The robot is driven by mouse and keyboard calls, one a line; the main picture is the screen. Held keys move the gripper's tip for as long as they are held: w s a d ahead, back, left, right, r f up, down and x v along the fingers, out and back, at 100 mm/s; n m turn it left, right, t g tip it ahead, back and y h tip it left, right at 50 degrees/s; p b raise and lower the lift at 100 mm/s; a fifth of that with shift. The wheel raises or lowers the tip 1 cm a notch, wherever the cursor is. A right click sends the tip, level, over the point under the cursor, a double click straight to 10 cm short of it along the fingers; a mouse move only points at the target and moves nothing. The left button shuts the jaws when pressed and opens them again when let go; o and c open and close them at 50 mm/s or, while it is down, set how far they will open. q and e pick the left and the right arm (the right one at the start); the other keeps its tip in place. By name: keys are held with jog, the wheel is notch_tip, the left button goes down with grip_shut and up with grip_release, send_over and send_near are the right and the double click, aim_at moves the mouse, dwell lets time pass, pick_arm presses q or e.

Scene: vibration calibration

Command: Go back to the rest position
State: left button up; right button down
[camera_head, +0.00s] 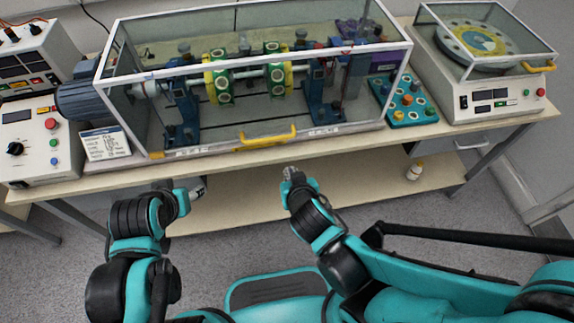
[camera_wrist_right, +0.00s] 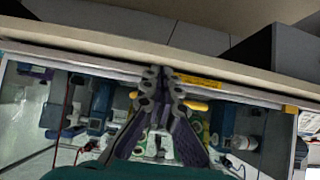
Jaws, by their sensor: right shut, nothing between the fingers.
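My right gripper (camera_head: 289,174) is in front of the table's front edge, a little right of the middle of the head view. It is shut and empty; its fingers also show closed together in the right wrist view (camera_wrist_right: 160,76). My left gripper (camera_head: 199,190) is further left, also in front of the table edge and apart from it. It is small and seen from above, so whether it is open or shut cannot be told. Both arms are bent over the floor in front of the table and touch nothing visible.
A shaft rig in a clear case with a yellow handle (camera_head: 265,139) stands on the table (camera_head: 385,142). Control boxes (camera_head: 42,140) stand left, a disc machine (camera_head: 490,102) right. The grey floor in front is clear.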

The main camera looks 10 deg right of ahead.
jog(key=shift+s+f, duration=0.1)
jog(key=s+d+r+g, duration=0.3)
jog(key=d+r, duration=0.3)
jog(key=d, duration=0.3)
jog(key=shift+s+r, duration=0.25)
jog(key=shift+s, duration=0.5)
